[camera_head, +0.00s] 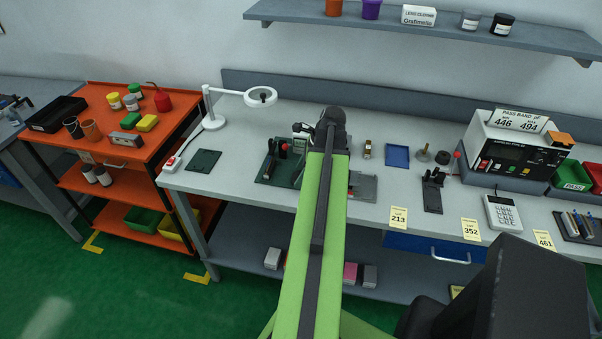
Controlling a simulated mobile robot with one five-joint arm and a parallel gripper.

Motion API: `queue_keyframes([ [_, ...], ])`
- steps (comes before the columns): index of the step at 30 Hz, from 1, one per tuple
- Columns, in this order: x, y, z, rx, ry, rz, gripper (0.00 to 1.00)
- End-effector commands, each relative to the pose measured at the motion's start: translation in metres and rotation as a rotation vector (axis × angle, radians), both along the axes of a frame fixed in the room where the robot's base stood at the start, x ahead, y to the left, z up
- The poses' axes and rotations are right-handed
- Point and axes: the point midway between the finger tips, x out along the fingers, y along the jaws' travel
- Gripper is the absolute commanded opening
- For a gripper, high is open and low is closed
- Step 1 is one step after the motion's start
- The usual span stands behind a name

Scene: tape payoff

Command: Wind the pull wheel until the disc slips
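A fixture on a dark green base plate (268,178) stands on the grey bench, with a black upright and a small red part (284,147). My green arm crosses in front of its right side. A grey plate (363,187) shows just right of the arm. I cannot make out the pull wheel or the disc for certain; the arm may hide them. My gripper (333,128) is at the dark far end of the arm, over the bench beside the fixture. Its fingers cannot be made out, nor whether it touches anything.
On the bench right of my arm are a blue tray (397,156), a black stand (433,192), a pass-band meter (515,145) and a calculator-like keypad (502,212). A magnifier lamp (214,121) stands left. An orange cart (112,147) stands further left. A shelf (430,27) hangs above.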

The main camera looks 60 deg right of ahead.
Motion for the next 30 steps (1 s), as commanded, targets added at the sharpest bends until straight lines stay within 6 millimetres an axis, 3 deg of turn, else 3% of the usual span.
queue_keyframes([
  [8, -0.002, -0.001, 0.008, 0.0, 0.0, -0.001, 0.67],
  [24, -0.043, -0.022, 0.126, 0.0, 0.0, -0.002, 0.67],
  [30, -0.055, -0.028, 0.155, 0.0, 0.0, -0.001, 0.67],
])
